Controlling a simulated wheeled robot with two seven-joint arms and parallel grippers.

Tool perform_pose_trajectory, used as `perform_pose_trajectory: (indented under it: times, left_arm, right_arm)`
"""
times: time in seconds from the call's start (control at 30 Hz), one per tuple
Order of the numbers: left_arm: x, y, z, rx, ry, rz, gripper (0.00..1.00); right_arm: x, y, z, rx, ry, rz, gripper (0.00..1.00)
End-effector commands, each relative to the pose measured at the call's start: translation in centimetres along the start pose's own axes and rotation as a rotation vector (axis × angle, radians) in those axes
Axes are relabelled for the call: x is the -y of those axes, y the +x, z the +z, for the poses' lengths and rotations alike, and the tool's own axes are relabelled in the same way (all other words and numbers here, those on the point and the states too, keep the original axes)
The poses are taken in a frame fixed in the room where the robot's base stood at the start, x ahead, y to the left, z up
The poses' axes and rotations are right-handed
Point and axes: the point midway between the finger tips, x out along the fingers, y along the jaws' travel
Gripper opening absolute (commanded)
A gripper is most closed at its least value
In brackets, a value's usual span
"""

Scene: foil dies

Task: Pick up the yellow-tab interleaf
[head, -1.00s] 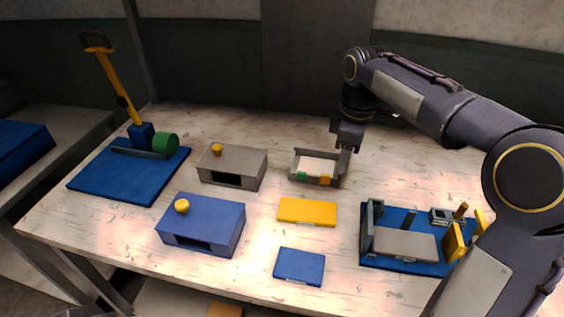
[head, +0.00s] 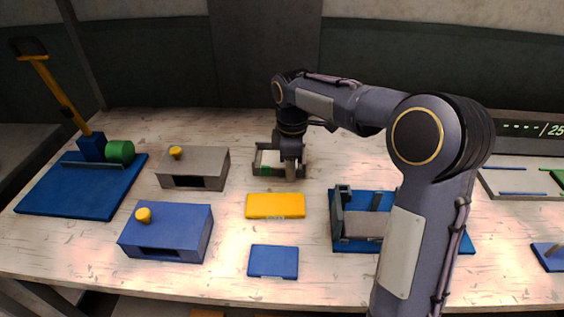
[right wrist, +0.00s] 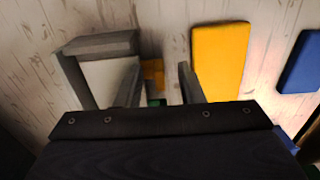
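The yellow-tab interleaf lies in a small grey tray (head: 257,155) with white sheets. In the head view my right gripper (head: 291,173) covers its tab; a green tab (head: 264,169) shows beside it. In the right wrist view the yellow tab (right wrist: 152,72) shows between the fingers of my right gripper (right wrist: 160,76), which stand apart. The green tab (right wrist: 155,101) is partly hidden below it. The white sheet (right wrist: 108,80) lies to the left. I cannot tell whether a finger touches the interleaf. My left gripper is not in view.
A yellow block (head: 275,206) and a blue block (head: 273,261) lie in front of the tray. A grey box (head: 193,168) and a blue box (head: 166,232) stand left. A blue-based fixture (head: 340,235) stands right, partly behind my arm. Bare table lies behind the tray.

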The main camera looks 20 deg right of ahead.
Motion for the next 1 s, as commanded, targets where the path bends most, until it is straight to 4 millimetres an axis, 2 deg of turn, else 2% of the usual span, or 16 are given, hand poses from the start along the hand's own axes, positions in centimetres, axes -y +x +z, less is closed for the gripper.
perform_pose_trajectory:
  times: [0.07,0.3,0.33,0.77,0.87,1.0]
  left_arm:
    - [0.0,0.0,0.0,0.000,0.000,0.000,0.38]
    - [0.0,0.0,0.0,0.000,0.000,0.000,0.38]
    - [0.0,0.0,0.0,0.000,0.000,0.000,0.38]
    - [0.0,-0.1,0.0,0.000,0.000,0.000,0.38]
    - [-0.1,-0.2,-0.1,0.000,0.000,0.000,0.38]
    - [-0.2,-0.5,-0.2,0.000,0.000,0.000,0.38]
  right_arm:
    - [0.0,0.0,0.0,0.000,0.000,0.000,0.33]
    - [0.0,-0.1,0.0,0.000,0.001,0.001,0.02]
    - [0.0,-0.1,0.0,0.000,0.001,0.001,0.00]
    - [-0.1,-0.6,0.0,-0.001,0.001,0.002,0.00]
    - [-0.1,-1.4,0.0,-0.002,0.001,0.003,0.00]
    - [0.0,-3.7,0.0,-0.003,0.001,0.005,0.00]
